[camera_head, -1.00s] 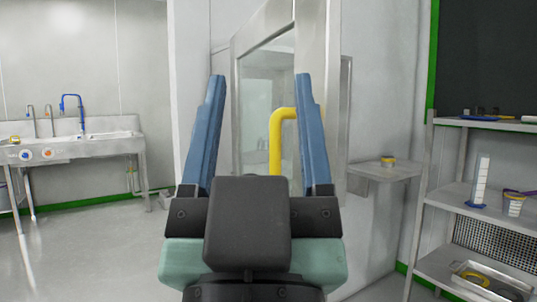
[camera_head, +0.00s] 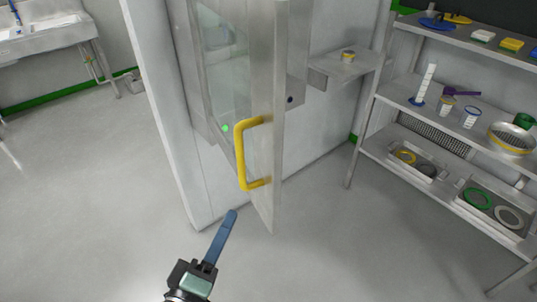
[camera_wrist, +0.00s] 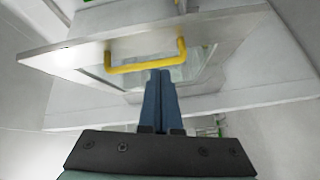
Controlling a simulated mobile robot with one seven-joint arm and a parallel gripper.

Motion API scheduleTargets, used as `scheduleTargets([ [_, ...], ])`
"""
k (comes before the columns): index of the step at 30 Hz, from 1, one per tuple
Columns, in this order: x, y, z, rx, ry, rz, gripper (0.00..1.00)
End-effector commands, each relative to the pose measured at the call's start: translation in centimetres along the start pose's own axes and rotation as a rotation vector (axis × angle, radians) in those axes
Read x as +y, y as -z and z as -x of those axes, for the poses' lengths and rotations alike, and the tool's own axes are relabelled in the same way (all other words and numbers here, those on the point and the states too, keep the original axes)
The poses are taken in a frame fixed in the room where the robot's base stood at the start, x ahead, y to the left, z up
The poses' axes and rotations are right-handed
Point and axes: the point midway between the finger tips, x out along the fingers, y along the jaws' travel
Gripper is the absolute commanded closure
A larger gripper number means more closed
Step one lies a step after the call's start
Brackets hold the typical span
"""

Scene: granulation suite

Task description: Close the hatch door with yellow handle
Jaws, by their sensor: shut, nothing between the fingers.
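The hatch door (camera_head: 265,95) stands swung open from the wall hatch, with its edge toward me in the head view. Its yellow handle (camera_head: 241,155) is a bent bar on the door's left face. My gripper (camera_head: 231,213) is shut and empty, below and slightly left of the handle, apart from it. In the wrist view, the yellow handle (camera_wrist: 146,63) spans above my shut fingers (camera_wrist: 159,74), and the door (camera_wrist: 80,48) lies across the top. The fingertips appear close under the handle; I cannot tell the exact gap.
A steel shelf rack (camera_head: 450,100) with cups, sieves and trays stands at the right. A small wall shelf (camera_head: 335,67) holds a yellow item behind the door. A sink (camera_head: 45,40) is at the far left. The floor (camera_head: 110,180) at the left is clear.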

Motion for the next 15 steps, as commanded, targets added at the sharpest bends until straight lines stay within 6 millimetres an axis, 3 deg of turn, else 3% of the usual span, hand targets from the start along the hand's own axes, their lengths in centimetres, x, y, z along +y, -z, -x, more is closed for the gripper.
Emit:
scheduleTargets([
  [1,0.9,0.3,1.1,-0.003,0.010,0.070,1.00],
  [8,0.4,0.3,3.8,-0.002,0.006,0.250,1.00],
  [11,0.2,0.3,3.8,-0.001,0.004,0.268,1.00],
  [15,0.3,0.3,2.2,-0.002,0.001,0.269,1.00],
])
